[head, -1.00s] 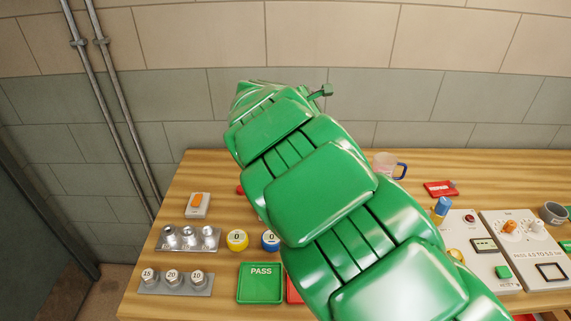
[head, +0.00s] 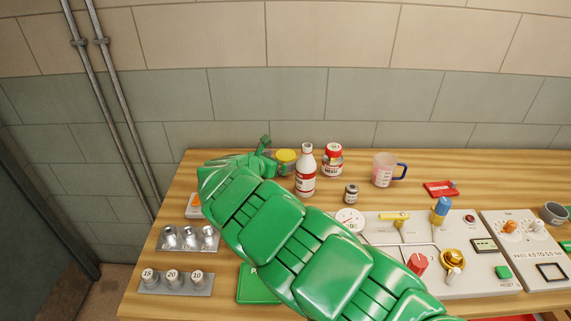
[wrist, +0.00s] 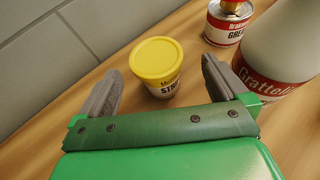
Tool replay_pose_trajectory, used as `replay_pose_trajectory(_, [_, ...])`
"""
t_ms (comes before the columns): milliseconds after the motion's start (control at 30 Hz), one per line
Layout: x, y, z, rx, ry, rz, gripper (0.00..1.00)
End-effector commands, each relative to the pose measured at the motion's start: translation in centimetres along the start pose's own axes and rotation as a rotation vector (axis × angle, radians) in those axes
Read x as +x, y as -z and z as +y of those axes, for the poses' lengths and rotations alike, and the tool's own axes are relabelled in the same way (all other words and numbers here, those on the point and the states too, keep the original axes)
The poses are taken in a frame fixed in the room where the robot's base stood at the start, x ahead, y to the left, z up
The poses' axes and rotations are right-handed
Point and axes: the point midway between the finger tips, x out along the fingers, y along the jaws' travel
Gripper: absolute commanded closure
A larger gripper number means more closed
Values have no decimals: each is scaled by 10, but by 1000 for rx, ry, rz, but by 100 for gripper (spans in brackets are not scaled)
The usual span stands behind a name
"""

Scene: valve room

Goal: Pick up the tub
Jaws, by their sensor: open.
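The tub (wrist: 158,68) is a small white cup with a yellow lid and a partly visible dark label. In the wrist view it stands upright on the bench, just ahead of my gripper and in line with the gap between the fingers. In the head view the tub (head: 286,160) is at the back of the bench, beside the end of my arm. My gripper (wrist: 158,85) is open and empty, one grey finger on each side of the gap. In the head view my gripper (head: 266,152) is partly hidden by my green arm.
A white bottle (head: 306,172) with a red label stands close to the tub's right, with a red-and-white can (head: 333,160) behind it. The wall (head: 300,100) rises behind the bench.

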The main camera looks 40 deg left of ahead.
Motion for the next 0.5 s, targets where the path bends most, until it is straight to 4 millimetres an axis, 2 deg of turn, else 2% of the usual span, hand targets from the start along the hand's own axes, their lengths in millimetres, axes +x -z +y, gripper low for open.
replay_pose_trajectory(500, [37, -3, 2, 1, 2, 1, 0])
